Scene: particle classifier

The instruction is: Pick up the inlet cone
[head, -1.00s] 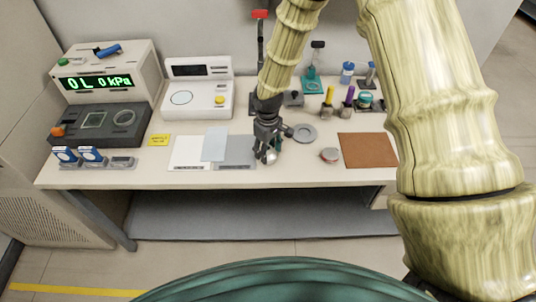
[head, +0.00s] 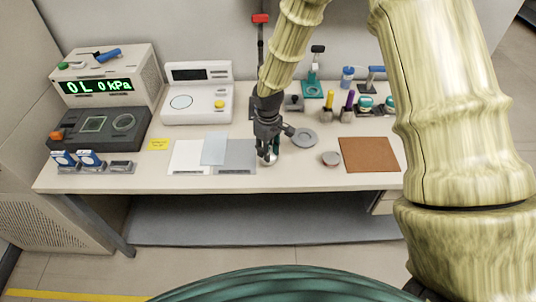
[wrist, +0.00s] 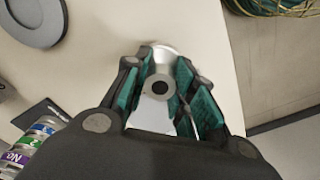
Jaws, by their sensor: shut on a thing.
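The inlet cone (wrist: 158,88) is a shiny metal piece with a dark round hole in its end. In the wrist view it sits between the two teal-padded fingers of my gripper (wrist: 165,92), which are shut on it. In the head view my gripper (head: 267,152) is over the front middle of the bench, with the cone (head: 271,159) only a small pale shape at its fingertips. I cannot tell whether the cone still touches the bench top.
A grey round dish (head: 304,138) lies just right of my gripper, and a small round tin (head: 331,158) farther right. A brown mat (head: 369,155) lies at the right. White and grey sheets (head: 234,158) lie to the left. The bench's front edge (head: 240,186) is close.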

